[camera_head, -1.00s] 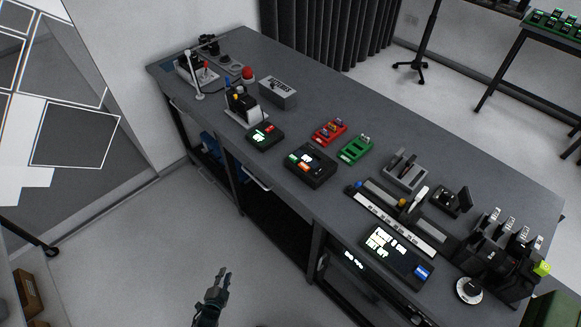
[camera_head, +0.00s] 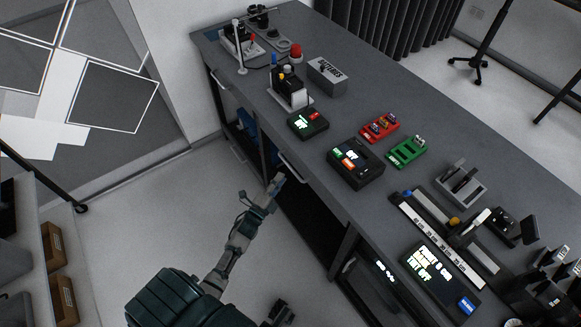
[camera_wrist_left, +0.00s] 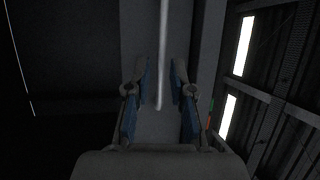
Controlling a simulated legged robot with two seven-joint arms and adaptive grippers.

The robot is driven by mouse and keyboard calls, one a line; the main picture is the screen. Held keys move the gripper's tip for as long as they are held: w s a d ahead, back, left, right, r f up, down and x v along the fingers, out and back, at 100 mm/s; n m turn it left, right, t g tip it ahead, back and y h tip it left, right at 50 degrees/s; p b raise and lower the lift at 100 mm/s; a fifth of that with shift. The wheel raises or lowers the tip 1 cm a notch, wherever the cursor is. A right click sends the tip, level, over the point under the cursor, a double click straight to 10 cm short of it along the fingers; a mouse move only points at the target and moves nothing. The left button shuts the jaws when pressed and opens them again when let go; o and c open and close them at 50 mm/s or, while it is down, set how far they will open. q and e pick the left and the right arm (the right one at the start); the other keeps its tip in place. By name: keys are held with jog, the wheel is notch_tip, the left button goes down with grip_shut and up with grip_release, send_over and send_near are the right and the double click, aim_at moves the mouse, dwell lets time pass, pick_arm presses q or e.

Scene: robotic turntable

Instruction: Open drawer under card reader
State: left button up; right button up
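The drawer's pale bar handle (camera_head: 292,166) is on the front of the grey workbench, below a small black device with a lit green screen (camera_head: 308,124). A larger black device with a screen (camera_head: 356,164) stands to its right; I cannot tell which is the card reader. My left gripper (camera_head: 277,182) is at the bench front beside the handle. In the left wrist view my left gripper (camera_wrist_left: 162,85) is open, with the pale handle bar (camera_wrist_left: 163,50) between its blue-padded fingers and a gap on each side. A dark part at the bottom, probably my right gripper (camera_head: 280,312), is partly cut off.
The bench top (camera_head: 240,95) holds a red button (camera_head: 296,50), a grey box (camera_head: 326,75), red (camera_head: 380,127) and green (camera_head: 407,150) boards and a slide rail (camera_head: 440,235). Open dark space lies under the bench.

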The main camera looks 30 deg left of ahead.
aim_at(289, 166)
pick_arm(q)
jog(key=w, duration=0.2)
jog(key=w+r, duration=0.1)
jog(key=w, duration=0.1)
jog(key=w+d, duration=0.1)
jog(key=w, duration=0.1)
jog(key=shift+r, duration=0.15)
jog(key=shift+w+d+r, duration=0.15)
jog(key=shift+d+r, duration=0.05)
jog(key=shift+d, duration=0.05)
jog(key=shift+a, duration=0.1)
jog(key=shift+a+f, duration=0.1)
jog(key=shift+a, duration=0.15)
jog(key=shift+c, duration=0.8)
jog(key=shift+a+f, duration=0.1)
jog(key=shift+a, duration=0.15)
grip_shut()
jog(key=shift+a, duration=0.15)
pick_arm(e)
jog(key=shift+v, duration=1)
